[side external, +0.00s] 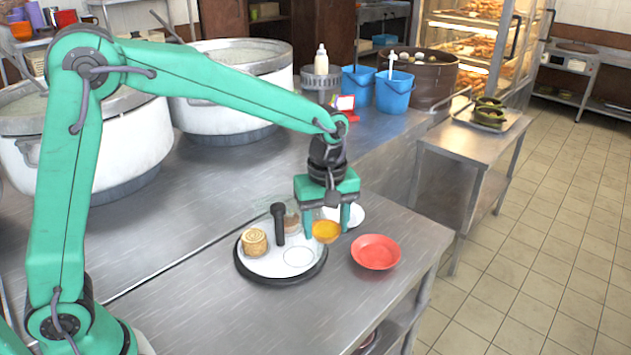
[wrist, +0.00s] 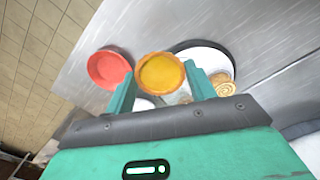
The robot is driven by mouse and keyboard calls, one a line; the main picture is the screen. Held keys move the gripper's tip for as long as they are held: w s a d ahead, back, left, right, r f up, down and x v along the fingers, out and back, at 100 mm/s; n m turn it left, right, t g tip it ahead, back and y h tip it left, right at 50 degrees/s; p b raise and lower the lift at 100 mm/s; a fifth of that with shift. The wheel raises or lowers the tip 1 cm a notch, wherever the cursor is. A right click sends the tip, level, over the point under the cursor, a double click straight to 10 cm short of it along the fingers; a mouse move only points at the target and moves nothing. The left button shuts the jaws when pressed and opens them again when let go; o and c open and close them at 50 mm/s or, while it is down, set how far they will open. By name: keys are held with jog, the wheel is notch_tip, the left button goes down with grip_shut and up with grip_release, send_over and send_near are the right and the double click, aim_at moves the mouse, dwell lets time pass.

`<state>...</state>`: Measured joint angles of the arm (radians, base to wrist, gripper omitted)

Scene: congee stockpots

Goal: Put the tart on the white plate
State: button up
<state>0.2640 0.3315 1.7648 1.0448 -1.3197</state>
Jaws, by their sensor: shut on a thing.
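The tart (side external: 326,233) has a golden-brown crust and a yellow-orange filling. My gripper (side external: 327,226) points down and is shut on it, with a finger at either side. In the wrist view the tart (wrist: 161,73) sits between the fingertips of my gripper (wrist: 163,86). The tart appears held above the steel counter; its exact height is hard to tell. The white plate (side external: 355,214) lies on the counter behind my gripper, partly hidden by the fingers. In the wrist view only a sliver of white shows below the tart, probably the plate.
A red dish (side external: 376,252) lies right of the tart. To the left, a round black tray (side external: 281,281) with a white surface bears a mooncake (side external: 254,242), a dark-handled object (side external: 279,224) and a glass (side external: 292,222). Large stockpots (side external: 225,95) stand behind. The counter's front is clear.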

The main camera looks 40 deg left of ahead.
jog(key=w+a+n, duration=0.6)
jog(key=w+n, duration=0.1)
jog(key=w, duration=0.3)
jog(key=w+a+r+n, duration=0.1)
jog(key=w+a+n, duration=0.5)
jog(key=w, duration=0.4)
jog(key=shift+w+n, duration=0.15)
jog(key=shift+n, duration=0.55)
jog(key=shift+a+f, duration=0.1)
jog(key=shift+f, duration=0.1)
jog(key=shift+f, duration=6.9)
jog(key=shift+f, duration=0.45)
jog(key=o, duration=1)
jog(key=shift+c, duration=1.3)
